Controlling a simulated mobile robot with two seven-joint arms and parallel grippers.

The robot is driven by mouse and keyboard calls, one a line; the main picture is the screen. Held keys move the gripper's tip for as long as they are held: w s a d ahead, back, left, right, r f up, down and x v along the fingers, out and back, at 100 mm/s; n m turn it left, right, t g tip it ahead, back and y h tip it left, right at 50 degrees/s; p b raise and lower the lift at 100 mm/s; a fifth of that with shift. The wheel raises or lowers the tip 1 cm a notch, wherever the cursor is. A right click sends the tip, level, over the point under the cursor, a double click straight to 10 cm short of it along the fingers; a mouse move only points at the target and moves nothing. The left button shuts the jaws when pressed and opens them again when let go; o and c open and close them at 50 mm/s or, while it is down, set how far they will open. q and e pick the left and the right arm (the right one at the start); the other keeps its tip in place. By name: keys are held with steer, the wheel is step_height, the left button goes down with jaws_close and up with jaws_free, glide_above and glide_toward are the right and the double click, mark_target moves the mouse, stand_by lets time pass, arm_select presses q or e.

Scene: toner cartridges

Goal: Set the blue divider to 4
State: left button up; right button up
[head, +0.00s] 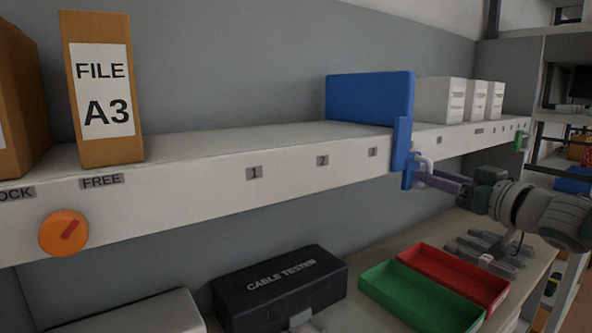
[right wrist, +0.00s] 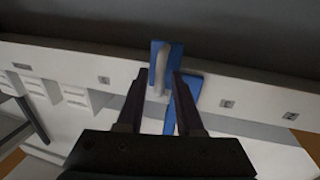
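The blue divider (head: 370,98) stands on the white shelf, its blue front plate (head: 400,145) hanging over the shelf's front edge. The plate covers the edge just right of label 3 (head: 373,152); any label behind it is hidden. A pale handle (head: 425,163) sticks out from the plate, also seen in the right wrist view (right wrist: 161,66). My right gripper (head: 428,178) is at the handle. In the right wrist view its fingers (right wrist: 160,76) stand either side of the handle, with gaps visible. My left gripper is not in view.
An orange knob (head: 63,232) at left has its red mark slanting up toward FREE (head: 101,181). White boxes (head: 440,98) stand right of the divider, a file box (head: 104,90) far left. Below are a black cable tester case (head: 280,290), green tray (head: 420,297) and red tray (head: 455,274).

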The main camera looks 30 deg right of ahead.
steer(key=shift+o, duration=0.5)
steer(key=s+a+p, duration=0.1)
steer(key=s, duration=0.8)
steer(key=shift+s+a, duration=0.3)
steer(key=shift+s, duration=0.1)
